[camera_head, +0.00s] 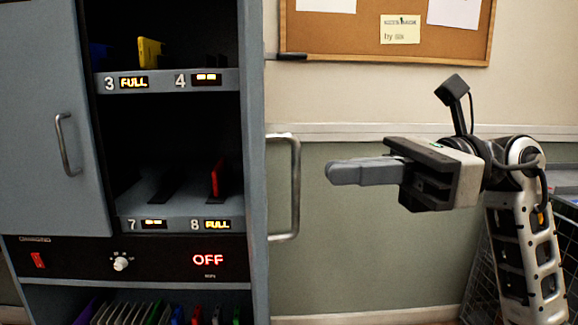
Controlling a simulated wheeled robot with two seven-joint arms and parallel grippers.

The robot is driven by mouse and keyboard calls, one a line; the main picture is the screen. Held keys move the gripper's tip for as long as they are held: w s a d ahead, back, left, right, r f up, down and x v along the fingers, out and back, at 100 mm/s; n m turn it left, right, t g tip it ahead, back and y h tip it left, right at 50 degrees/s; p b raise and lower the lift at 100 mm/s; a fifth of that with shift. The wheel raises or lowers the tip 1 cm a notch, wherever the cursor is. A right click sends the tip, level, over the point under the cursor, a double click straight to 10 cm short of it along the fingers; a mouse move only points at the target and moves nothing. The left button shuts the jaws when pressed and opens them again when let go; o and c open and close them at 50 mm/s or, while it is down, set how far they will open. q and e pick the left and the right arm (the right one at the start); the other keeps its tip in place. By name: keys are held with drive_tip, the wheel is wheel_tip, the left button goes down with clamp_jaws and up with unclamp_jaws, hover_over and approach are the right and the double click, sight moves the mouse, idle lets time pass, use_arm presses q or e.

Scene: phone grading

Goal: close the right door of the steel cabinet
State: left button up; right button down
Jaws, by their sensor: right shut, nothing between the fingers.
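The steel cabinet (160,222) fills the left side. Its right door (255,90) stands open, seen nearly edge-on along the right side of the opening. The door's bar handle (295,190) sticks out to the right from its outer face. The left door (40,200), with its own handle (66,145), covers the left part of the cabinet front. My right gripper (330,172) is shut and empty. It points left and appears just right of the right door's handle, with a gap between them in the picture. My left gripper is out of view.
Inside are a yellow phone (150,52) and a red phone (215,178) on numbered shelves. A control panel (80,258) reads OFF, above a row of coloured items (160,314). A corkboard (390,45) hangs behind. A wire basket (484,280) stands at right.

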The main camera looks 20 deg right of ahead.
drive_tip(key=w+a, duration=0.1)
drive_tip(key=a, duration=0.5)
drive_tip(key=shift+a+p, duration=0.35)
drive_tip(key=shift+p, duration=0.1)
